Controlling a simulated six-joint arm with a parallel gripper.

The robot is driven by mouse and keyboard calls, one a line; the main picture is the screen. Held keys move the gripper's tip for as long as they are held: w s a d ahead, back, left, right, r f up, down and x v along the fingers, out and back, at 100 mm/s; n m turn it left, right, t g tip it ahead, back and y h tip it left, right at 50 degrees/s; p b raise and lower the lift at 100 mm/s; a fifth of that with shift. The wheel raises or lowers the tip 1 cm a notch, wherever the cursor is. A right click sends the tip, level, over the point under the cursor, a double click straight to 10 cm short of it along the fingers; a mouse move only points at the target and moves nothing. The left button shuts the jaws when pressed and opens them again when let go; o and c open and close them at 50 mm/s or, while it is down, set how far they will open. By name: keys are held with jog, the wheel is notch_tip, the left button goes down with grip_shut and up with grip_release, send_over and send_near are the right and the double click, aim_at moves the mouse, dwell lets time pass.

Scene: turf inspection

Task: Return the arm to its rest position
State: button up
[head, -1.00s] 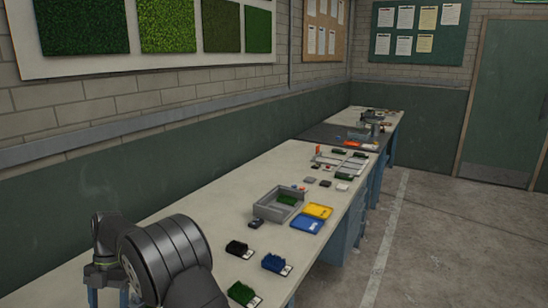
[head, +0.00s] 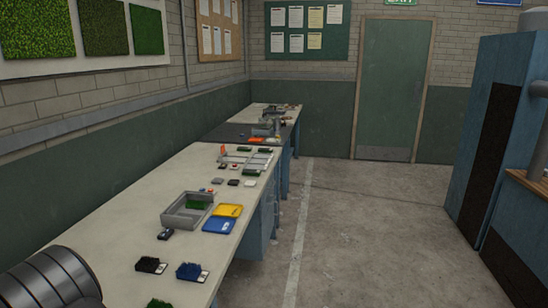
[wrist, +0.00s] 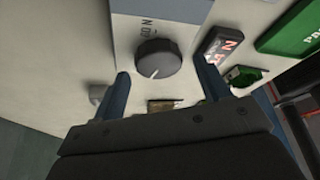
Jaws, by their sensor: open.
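My gripper (wrist: 160,68) shows in the wrist view, its two blue-grey fingers apart with nothing held between them. A dark round knob (wrist: 158,58) with a white mark, on a light grey panel (wrist: 190,14), appears between and beyond the fingertips. I cannot tell how far it is from them. In the head view only a dark rounded part of my arm shows at the lower left, and the gripper is out of that view.
The wrist view has a red-lit display (wrist: 218,48) and a green panel (wrist: 292,28) beside the knob. Open floor lies right.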

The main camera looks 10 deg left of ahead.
jog(key=v, duration=1.6)
jog(key=x, duration=1.7)
jog(key=shift+s+f, duration=0.1)
jog(key=shift+f, duration=0.1)
jog(key=m, duration=0.2)
jog(key=m+y, duration=0.1)
jog(key=m, duration=0.1)
jog(key=shift+d+r+g+y, duration=0.1)
jog(key=shift+g+y, duration=0.2)
jog(key=m+y, duration=0.1)
jog(key=m, duration=0.3)
jog(key=m+y, duration=0.2)
jog(key=m, duration=0.2)
jog(key=shift+m+t, duration=0.3)
jog(key=shift+t, duration=0.1)
jog(key=shift+m+t+y, duration=0.5)
jog(key=shift+m, duration=1.2)
jog(key=shift+o, duration=0.4)
